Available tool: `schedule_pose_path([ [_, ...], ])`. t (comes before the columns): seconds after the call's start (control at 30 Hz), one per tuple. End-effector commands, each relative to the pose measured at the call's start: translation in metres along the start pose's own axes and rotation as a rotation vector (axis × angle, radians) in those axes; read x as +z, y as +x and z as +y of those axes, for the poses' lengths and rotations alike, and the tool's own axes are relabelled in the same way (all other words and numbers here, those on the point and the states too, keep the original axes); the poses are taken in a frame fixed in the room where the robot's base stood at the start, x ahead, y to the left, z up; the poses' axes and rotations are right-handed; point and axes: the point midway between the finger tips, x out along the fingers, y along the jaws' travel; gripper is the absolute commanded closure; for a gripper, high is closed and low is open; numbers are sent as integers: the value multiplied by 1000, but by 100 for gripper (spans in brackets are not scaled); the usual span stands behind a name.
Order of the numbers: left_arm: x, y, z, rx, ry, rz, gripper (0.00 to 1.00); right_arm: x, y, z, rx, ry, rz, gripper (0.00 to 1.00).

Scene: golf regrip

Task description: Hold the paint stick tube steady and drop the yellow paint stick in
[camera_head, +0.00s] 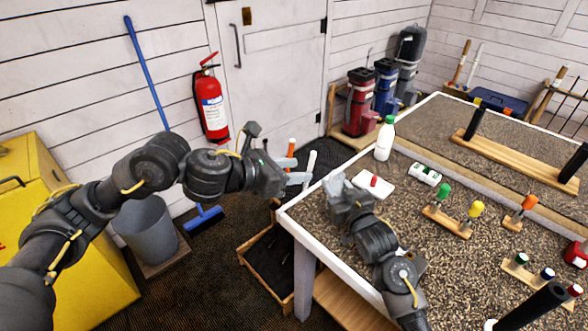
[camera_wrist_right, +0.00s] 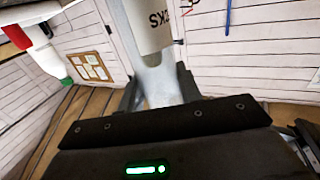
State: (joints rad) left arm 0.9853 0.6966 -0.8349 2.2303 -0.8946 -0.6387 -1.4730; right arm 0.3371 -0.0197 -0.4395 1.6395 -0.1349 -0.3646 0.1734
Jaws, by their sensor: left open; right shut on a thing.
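My right gripper (camera_head: 332,188) is over the table's near left corner, its fingers pointing up-left. It is shut on a white cylinder lettered "CKS" (camera_wrist_right: 150,25), which I take for the paint stick tube; its lower part is not clear in the right wrist view. In the head view a slim white upright piece (camera_head: 311,160) shows between the grippers. My left gripper (camera_head: 292,180) is open just left of it, past the table edge; an orange-topped stick (camera_head: 291,148) stands behind it. A yellow-headed stick (camera_head: 475,210) stands in a wooden rack, apart from both grippers.
A green-headed stick (camera_head: 444,192) shares the rack; an orange-headed one (camera_head: 529,202) stands in a separate block. A white tray (camera_head: 360,187) with a red piece, and a green-capped white bottle (camera_head: 384,142), are near my right gripper. A wooden crate (camera_head: 250,262) sits on the floor.

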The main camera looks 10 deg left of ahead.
Motion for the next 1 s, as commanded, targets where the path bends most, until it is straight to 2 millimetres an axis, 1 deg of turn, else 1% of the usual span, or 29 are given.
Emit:
schedule_pose_path([
  [0.47, 0, 0, 0, 0, 0, 0, 60, 0, 0, 0, 0, 0, 0, 88],
  [0.5, 0, 0, 0, 0, 0, 0, 60, 0, 0, 0, 0, 0, 0, 63],
  [0.67, 0, 0, 0, 0, 0, 0, 60, 0, 0, 0, 0, 0, 0, 42],
  [0.7, 0, 0, 0, 0, 0, 0, 60, 0, 0, 0, 0, 0, 0, 40],
  [0.93, 0, 0, 0, 0, 0, 0, 60, 0, 0, 0, 0, 0, 0, 40],
  [1.0, 0, 0, 0, 0, 0, 0, 60, 0, -3, 0, 0, 0, 0, 40],
])
